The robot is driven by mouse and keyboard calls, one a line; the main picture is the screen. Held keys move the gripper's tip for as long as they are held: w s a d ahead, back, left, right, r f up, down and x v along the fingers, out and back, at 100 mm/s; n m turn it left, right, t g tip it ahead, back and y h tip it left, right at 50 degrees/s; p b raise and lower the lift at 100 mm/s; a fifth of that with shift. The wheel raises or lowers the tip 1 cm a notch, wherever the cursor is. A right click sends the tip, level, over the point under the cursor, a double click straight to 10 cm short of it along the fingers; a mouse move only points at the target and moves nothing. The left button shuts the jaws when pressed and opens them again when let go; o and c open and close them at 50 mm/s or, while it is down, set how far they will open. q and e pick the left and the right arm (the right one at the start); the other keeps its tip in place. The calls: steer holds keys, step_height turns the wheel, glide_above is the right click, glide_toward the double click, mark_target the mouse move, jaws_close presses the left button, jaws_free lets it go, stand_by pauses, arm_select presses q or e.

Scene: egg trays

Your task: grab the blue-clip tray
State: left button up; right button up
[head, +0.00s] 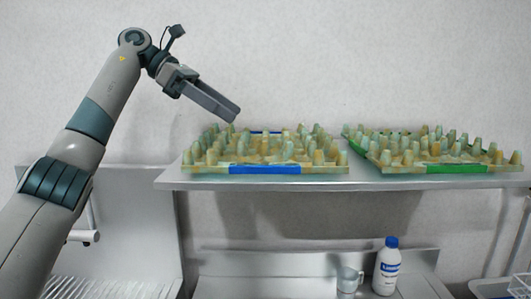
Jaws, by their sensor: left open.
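The blue-clip tray (202,169) sits on the left part of the metal shelf, with a blue clip (265,169) on its front edge and another blue strip at its back edge. It is an egg tray with rows of greenish and tan bumps. My left gripper (232,114) is above and just left of the tray's back left part, pointing down to the right. It is open and empty, apart from the tray as far as I can tell. My right gripper is not in view.
A second tray with a green clip (458,169) sits to the right on the same shelf (365,180), with a gap between the trays. Below stand a white bottle with a blue cap (388,270) and a metal cup (348,279). A pale wall is behind.

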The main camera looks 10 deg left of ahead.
arm_select(q)
steer(key=p, duration=0.1)
glide_toward(282, 151)
steer(key=shift+w+d+r, duration=0.2)
steer(key=shift+w+r, duration=0.15)
steer(key=shift+r, duration=0.05)
steer(key=shift+d+f, duration=0.1)
steer(key=p+x, duration=0.1)
steer(key=x, duration=0.1)
steer(key=p+x, duration=0.1)
steer(key=x, duration=0.1)
steer(key=shift+s+f+p, duration=0.2)
steer(key=shift+s+p, duration=0.1)
steer(key=shift+s, duration=0.1)
steer(key=shift+w+d+f, duration=0.1)
steer(key=shift+d+f, duration=0.25)
steer(key=c, duration=1.4)
